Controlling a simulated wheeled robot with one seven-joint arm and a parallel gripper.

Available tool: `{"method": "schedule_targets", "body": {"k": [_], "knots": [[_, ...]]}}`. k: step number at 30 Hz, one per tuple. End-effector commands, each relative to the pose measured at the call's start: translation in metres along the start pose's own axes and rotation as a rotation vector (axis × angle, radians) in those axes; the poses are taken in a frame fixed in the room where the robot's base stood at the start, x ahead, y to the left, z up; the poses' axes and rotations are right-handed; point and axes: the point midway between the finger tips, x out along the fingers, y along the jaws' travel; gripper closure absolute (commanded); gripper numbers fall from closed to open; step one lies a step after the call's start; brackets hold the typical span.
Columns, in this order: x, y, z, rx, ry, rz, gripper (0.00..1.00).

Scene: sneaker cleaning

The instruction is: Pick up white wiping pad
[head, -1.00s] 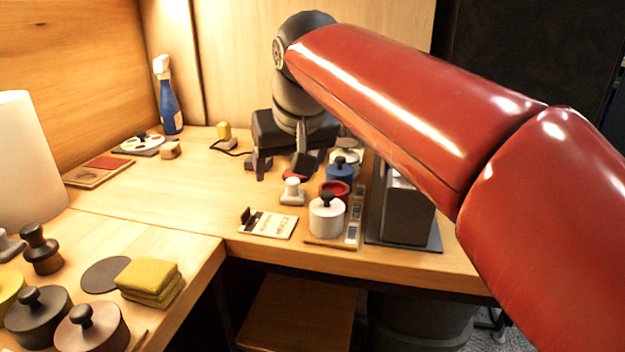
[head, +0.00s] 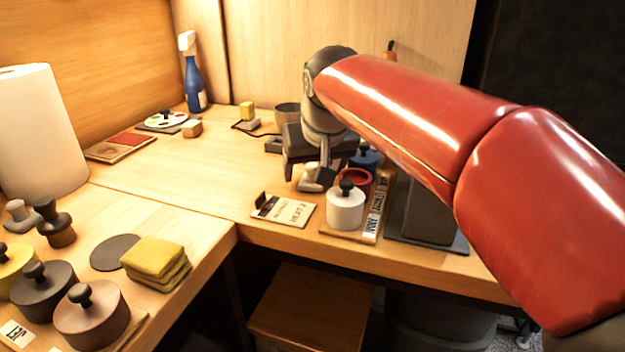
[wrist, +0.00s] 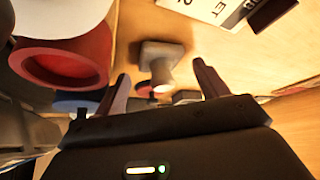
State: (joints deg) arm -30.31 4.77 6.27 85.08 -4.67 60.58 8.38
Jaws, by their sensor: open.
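The white wiping pad (head: 309,184), a small pale block with a knob, stands on the table left of the white lidded pot. My gripper (head: 306,172) is over it, with its fingers pointing down, and partly hides it in the head view. In the wrist view the pad (wrist: 161,56) lies ahead of the gap between the two fingers of my gripper (wrist: 163,84). The fingers are spread and hold nothing. I cannot tell whether either finger touches the pad.
The white pot (head: 345,210) and a red open cup (head: 355,182) stand close on the right. A label card (head: 283,210) lies in front. A dark grey box (head: 427,212) is further right. The table's left middle (head: 180,175) is clear.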

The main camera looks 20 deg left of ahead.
Motion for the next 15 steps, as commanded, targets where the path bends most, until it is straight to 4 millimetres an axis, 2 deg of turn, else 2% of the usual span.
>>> {"method": "schedule_targets", "body": {"k": [4,5,15], "knots": [[-0.0002,0.0,0.0,0.0,0.0,0.0,0.27],[-0.0003,0.0,0.0,0.0,0.0,0.0,0.3],[-0.0005,0.0,0.0,0.0,0.0,0.0,0.74]]}}
